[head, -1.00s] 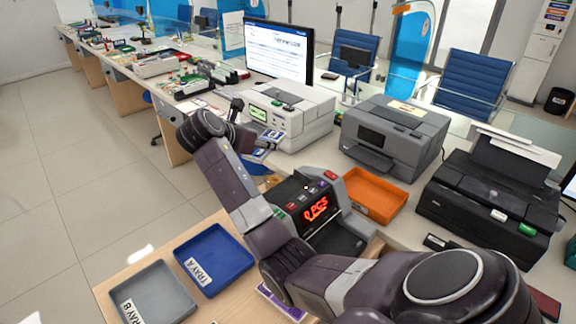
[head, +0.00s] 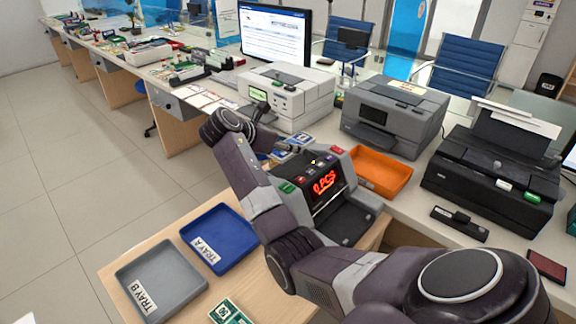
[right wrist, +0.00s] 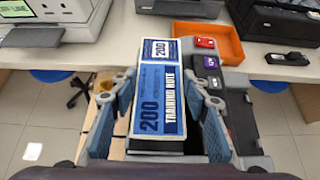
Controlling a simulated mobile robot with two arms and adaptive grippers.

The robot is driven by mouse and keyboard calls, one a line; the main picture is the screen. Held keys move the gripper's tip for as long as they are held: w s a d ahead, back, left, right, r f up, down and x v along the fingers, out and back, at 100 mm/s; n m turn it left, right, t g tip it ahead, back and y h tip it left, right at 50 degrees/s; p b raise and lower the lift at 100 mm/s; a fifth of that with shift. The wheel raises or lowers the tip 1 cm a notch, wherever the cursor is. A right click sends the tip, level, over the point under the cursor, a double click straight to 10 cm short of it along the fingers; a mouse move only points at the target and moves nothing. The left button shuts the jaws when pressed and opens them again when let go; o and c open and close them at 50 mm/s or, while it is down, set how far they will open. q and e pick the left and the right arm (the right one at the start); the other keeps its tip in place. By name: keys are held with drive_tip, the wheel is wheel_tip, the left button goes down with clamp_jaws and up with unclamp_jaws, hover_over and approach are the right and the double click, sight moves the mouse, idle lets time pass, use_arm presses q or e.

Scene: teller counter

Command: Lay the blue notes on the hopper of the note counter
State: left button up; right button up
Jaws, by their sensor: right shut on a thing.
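The blue notes (right wrist: 158,98), printed 200 TRAINING NOTE, lie flat between the fingers of my right gripper (right wrist: 160,105) in the right wrist view. My right gripper is shut on them. In the head view the blue notes (head: 299,139) show partly behind my right wrist, at the back of the note counter (head: 322,186). The counter's red display reads 0 PCS. Its hopper is mostly hidden by my arm and the notes, so I cannot tell whether the notes touch it. My left gripper is not in view.
An orange tray (head: 378,183) stands right of the counter, printers behind it. Blue TRAY A (head: 247,262) and grey TRAY B (head: 192,302) lie on the wooden desk at left. Green notes (head: 228,312) lie at the front edge. A black stapler-like item (head: 459,224) lies at right.

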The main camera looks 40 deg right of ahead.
wheel_tip(320, 180, down, 3)
drive_tip(key=shift+r, duration=0.1)
wheel_tip(320, 180, down, 5)
drive_tip(key=shift+f, duration=0.1)
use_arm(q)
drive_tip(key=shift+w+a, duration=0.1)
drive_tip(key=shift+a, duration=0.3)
use_arm(e)
drive_tip(key=o, duration=0.9)
drive_tip(key=shift+c, duration=0.2)
